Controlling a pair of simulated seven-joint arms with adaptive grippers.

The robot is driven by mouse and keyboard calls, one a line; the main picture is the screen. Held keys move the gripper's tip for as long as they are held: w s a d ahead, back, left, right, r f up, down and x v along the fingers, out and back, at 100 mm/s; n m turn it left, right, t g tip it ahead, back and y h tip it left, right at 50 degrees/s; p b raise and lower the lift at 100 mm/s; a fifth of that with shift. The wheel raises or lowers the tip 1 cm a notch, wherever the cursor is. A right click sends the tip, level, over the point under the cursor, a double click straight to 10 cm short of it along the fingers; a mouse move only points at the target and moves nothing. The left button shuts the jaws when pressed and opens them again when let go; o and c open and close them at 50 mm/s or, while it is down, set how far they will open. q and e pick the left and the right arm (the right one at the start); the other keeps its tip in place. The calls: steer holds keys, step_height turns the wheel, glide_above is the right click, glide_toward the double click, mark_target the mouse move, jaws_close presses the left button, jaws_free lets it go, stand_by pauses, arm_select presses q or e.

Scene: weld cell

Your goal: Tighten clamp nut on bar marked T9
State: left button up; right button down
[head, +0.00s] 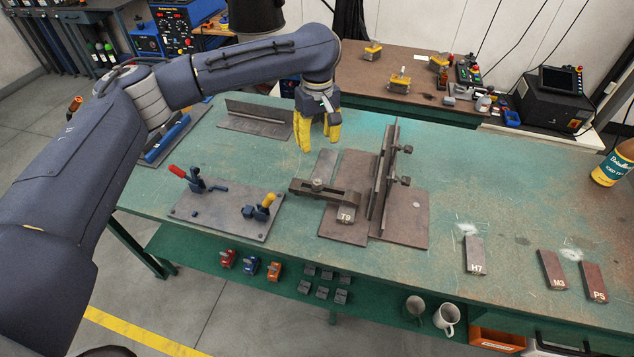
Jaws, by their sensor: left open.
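The bar marked T9 (346,214) lies on a dark steel fixture plate (400,230) on the green table. A dark clamp strap (340,196) lies across the bar. The clamp nut (318,185) shows as a small round piece on top of the strap towards its left end. An upright steel plate (386,165) with side knobs stands right of the bar. My left gripper (318,145) has yellow fingers pointing down. It is open and empty, above and behind the clamp, apart from the nut. My right gripper is not in view.
A plate with toggle clamps (225,212) lies left of the fixture, with a red handle (177,171) standing up. Loose bars H7 (474,255), M3 (552,270) and P5 (594,282) lie at right. A yellow bottle (613,165) stands at the right edge.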

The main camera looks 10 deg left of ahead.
mark_target(317, 180)
arm_select(q)
step_height(317, 180, down, 17)
steer(key=shift+f, duration=0.1)
stand_by(0.6)
steer(key=shift+o, duration=0.2)
jaws_close()
